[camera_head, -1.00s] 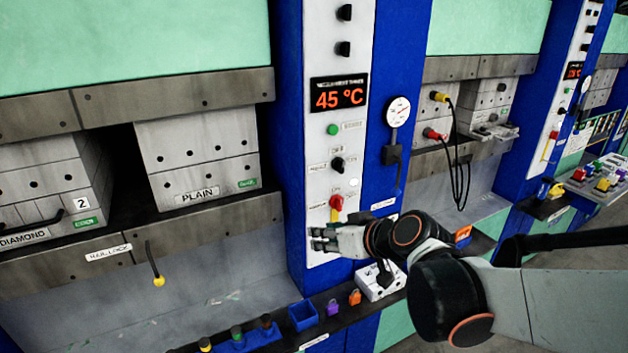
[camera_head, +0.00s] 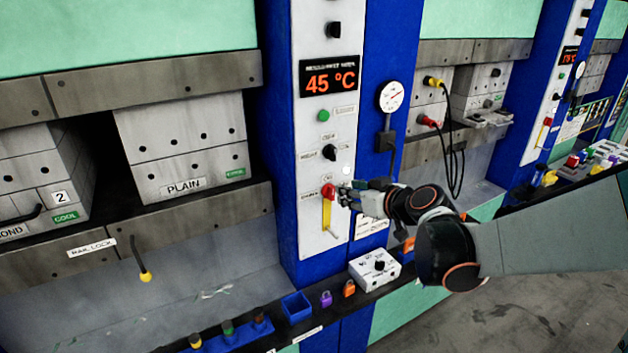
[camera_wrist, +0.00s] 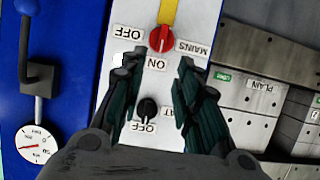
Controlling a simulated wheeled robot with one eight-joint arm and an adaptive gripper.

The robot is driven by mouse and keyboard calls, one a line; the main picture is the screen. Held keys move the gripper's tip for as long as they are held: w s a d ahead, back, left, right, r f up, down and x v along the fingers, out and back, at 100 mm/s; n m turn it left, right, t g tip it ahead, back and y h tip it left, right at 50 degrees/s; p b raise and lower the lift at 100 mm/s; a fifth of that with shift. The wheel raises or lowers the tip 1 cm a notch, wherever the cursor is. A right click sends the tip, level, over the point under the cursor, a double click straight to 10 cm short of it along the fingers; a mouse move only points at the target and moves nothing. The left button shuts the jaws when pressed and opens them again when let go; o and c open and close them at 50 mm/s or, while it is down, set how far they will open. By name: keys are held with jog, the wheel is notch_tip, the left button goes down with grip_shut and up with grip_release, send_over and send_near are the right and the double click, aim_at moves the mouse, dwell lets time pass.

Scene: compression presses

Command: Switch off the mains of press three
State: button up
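The mains switch is a red knob (camera_head: 328,192) above a yellow strip (camera_head: 327,216) on the white panel (camera_head: 311,240), below the 45 °C display. In the wrist view the red knob (camera_wrist: 160,39) appears upside down, with the MAINS label (camera_wrist: 193,48) and ON and OFF labels around it. My gripper (camera_head: 350,194) is just right of the knob in the head view. In the wrist view my gripper (camera_wrist: 156,68) is open and empty; the knob lies beyond the gap between its fingertips. I cannot tell the exact distance to the knob.
A black HEAT knob (camera_wrist: 148,109) sits between the fingers' view lines.

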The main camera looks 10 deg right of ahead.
aim_at(333, 189)
jog(key=b+x, duration=0.2)
jog(key=x, duration=0.5)
jog(key=shift+w+a+f, duration=0.1)
jog(key=shift+w, duration=0.2)
grip_shut()
